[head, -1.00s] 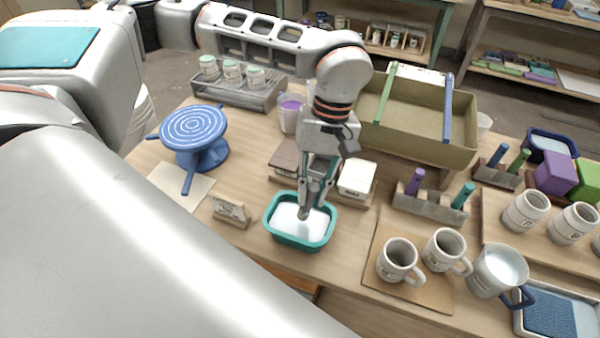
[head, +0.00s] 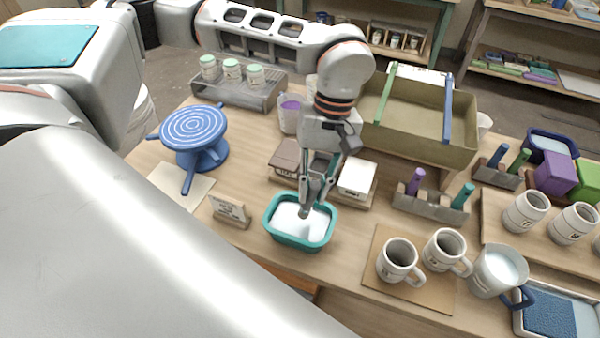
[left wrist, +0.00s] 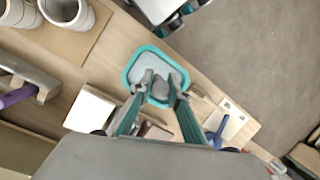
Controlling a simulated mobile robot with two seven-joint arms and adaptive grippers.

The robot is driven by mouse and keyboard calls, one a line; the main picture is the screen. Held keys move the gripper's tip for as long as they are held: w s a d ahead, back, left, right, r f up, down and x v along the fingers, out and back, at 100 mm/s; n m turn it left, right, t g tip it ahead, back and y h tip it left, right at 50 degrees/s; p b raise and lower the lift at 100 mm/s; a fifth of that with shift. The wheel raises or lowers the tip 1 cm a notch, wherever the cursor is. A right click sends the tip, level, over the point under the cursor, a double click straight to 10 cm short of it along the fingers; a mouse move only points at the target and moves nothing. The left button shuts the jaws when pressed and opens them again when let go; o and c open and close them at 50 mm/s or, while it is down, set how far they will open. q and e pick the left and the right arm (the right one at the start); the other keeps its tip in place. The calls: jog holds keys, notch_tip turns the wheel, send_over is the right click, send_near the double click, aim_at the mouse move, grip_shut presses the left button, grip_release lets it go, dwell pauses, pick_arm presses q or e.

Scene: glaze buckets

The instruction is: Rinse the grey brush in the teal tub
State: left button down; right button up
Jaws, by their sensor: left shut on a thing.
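The teal tub (head: 300,242) stands near the table's front edge, holding pale liquid; it also shows in the left wrist view (left wrist: 128,76). My left gripper (head: 312,200) points down into the tub from above. It is shut on the grey brush (head: 304,212), whose small grey end shows between the fingertips at the liquid. In the left wrist view the grey brush (left wrist: 160,88) sits between the fingers, inside the tub's rim. The fingers hide much of the brush, and how deep it dips is hard to tell. My right gripper is not seen.
A white-topped block (head: 357,178) and a brown-topped block (head: 285,160) stand just behind the tub. A small sign (head: 230,211) is to its left, beyond it a blue turntable (head: 193,130). Mugs (head: 398,262) on a board and a brush holder (head: 430,203) are to the right.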

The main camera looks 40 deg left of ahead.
pick_arm(q)
jog(key=shift+r, duration=2.55)
